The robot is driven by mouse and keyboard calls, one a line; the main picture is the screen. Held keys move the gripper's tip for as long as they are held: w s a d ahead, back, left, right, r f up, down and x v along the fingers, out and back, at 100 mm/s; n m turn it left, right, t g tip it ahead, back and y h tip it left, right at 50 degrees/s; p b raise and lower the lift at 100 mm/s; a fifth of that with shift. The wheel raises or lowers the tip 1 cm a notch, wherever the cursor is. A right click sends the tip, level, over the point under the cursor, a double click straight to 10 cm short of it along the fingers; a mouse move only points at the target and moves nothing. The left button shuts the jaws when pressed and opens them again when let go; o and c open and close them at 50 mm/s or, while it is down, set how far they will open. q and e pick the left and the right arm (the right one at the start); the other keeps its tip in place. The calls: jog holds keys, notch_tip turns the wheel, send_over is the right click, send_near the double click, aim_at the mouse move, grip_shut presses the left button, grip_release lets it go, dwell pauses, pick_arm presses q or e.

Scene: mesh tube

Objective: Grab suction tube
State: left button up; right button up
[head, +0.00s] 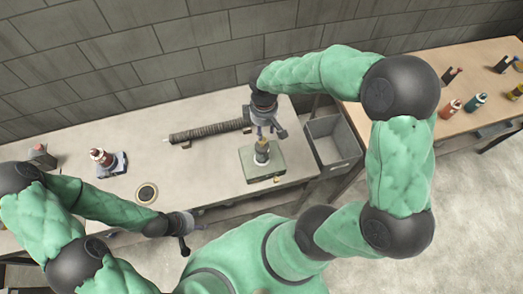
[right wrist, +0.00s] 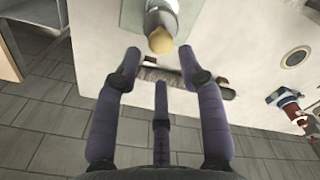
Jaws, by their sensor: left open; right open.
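A long dark ribbed tube (head: 208,130) lies on the light bench, its right end close to my right arm. A short upright cylinder (head: 262,152) stands on a pale green block (head: 248,168); I cannot tell which of the two is the suction tube. My right gripper (head: 268,132) is open and empty above the cylinder. In the right wrist view the cylinder shows as a grey body with a yellowish end (right wrist: 161,41), beyond the open fingers (right wrist: 158,68). The ribbed tube (right wrist: 152,74) is partly hidden by the fingers there. My left gripper (head: 192,236) is open and empty at the bench's front edge.
A grey open bin (head: 333,143) stands right of the bench. A red-and-white bottle (head: 101,156) on a small stand and a round ringed disc (head: 147,194) are on the bench's left. A wooden table (head: 455,68) with several bottles stands at the right.

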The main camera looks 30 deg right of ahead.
send_over(262, 152)
jog(key=w+d, duration=0.1)
jog(key=w, duration=0.1)
jog(key=shift+w+d+f, duration=0.1)
jog(key=shift+w+f, duration=0.05)
jog(key=shift+f, duration=2.9)
grip_shut()
